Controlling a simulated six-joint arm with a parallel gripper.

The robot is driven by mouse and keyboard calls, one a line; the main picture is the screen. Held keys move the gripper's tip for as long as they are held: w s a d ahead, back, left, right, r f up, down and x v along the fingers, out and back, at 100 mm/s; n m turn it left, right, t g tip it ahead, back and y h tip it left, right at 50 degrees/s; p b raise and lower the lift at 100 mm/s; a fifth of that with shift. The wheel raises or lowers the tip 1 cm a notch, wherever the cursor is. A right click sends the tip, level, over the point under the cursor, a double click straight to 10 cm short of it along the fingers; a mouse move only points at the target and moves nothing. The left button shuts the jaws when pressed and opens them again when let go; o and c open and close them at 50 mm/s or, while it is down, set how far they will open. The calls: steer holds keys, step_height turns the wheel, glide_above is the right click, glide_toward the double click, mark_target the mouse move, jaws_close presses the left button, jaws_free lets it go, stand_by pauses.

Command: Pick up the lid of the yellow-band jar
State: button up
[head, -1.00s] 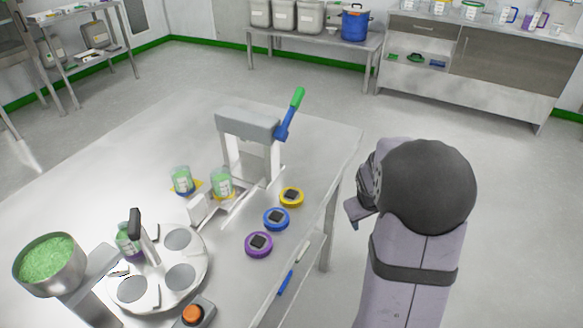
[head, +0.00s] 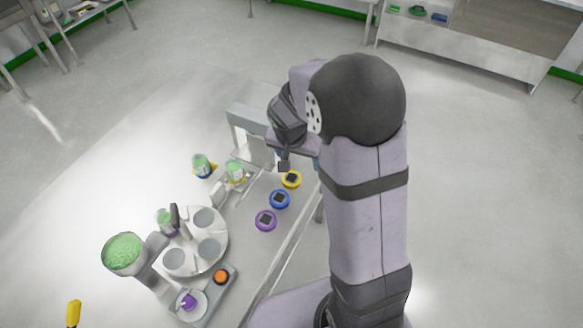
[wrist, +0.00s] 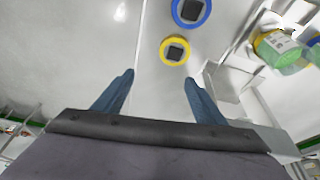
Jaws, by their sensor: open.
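The yellow lid (head: 291,180), a yellow ring with a dark square knob, lies flat on the table beside the press. It also shows in the wrist view (wrist: 164,57), just beyond the fingertips and between their lines. My gripper (wrist: 158,77) is open and empty, with its two blue fingers spread apart. In the head view my gripper (head: 290,166) is above and behind the yellow lid, partly hidden by my wrist. A jar with green contents (head: 237,172) stands by the press and seems to have a yellow band. It also shows in the wrist view (wrist: 278,46).
A blue lid (head: 280,199) and a purple lid (head: 265,221) lie in a row with the yellow one. The press (head: 247,120) stands close by. Another jar (head: 201,166) and a round turntable (head: 222,235) are to the left.

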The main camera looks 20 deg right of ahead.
mark_target(291, 177)
steer(key=shift+m, duration=0.7)
steer(key=shift+s+a+f+p, duration=0.15)
steer(key=shift+s+a+f, duration=0.05)
steer(key=shift+a, duration=0.45)
steer(key=shift+s+a+f+p, duration=0.15)
steer(key=shift+a+f, duration=0.05)
steer(key=shift+a, duration=0.4)
steer(key=shift+s+a+f+p, duration=0.15)
steer(key=shift+s+a+f, duration=0.05)
steer(key=shift+a, duration=0.45)
steer(key=shift+f, duration=0.1)
steer(key=shift+p+x, duration=0.65)
steer(key=shift+x, duration=1.85)
steer(key=c, duration=1)
